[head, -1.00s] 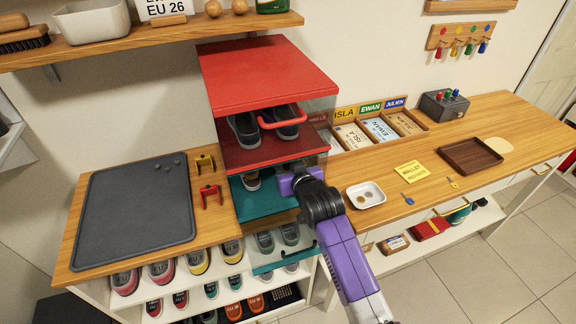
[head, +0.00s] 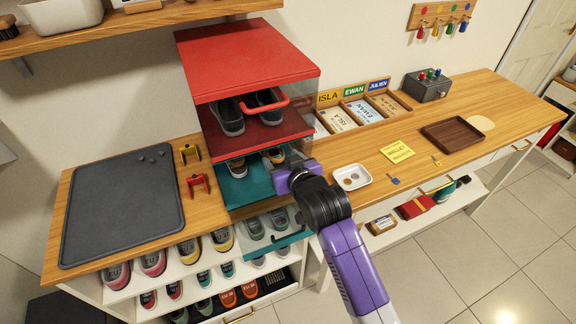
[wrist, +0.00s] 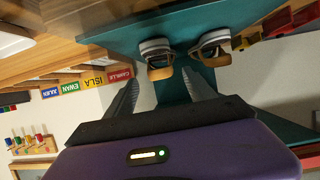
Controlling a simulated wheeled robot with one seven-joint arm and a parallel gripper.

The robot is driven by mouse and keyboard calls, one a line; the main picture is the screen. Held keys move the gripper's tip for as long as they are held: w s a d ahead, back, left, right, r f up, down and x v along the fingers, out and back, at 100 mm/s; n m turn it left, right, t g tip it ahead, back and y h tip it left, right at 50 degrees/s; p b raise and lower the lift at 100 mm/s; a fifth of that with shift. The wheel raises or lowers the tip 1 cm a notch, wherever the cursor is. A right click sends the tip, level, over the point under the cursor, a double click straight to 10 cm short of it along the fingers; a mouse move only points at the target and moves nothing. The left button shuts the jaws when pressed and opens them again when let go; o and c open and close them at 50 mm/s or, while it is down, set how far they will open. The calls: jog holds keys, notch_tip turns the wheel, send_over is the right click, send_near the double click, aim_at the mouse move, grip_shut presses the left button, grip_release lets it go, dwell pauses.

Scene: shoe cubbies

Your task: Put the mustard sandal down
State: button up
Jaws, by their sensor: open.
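Two dark shoes with mustard-tan ends sit side by side in the teal compartment: the left one (head: 237,167) and the right one (head: 273,155). I take these as the mustard sandals. In the wrist view they show as one mustard-ended shoe (wrist: 160,68) and the other (wrist: 213,52), upright on the teal surface (wrist: 120,32). My gripper (head: 284,176) is in front of the compartment's right side. In the wrist view my gripper (wrist: 160,78) is open, its fingers apart and nothing held between them. I cannot tell whether a fingertip touches a shoe.
Above is a red compartment (head: 255,138) with dark shoes and a red handle (head: 264,105). A clear-fronted teal drawer (head: 274,243) is below. A white dish (head: 352,177) stands on the right counter. The grey mat (head: 123,203) at left is mostly bare.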

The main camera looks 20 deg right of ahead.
jog(key=v, duration=0.5)
dwell(0.5)
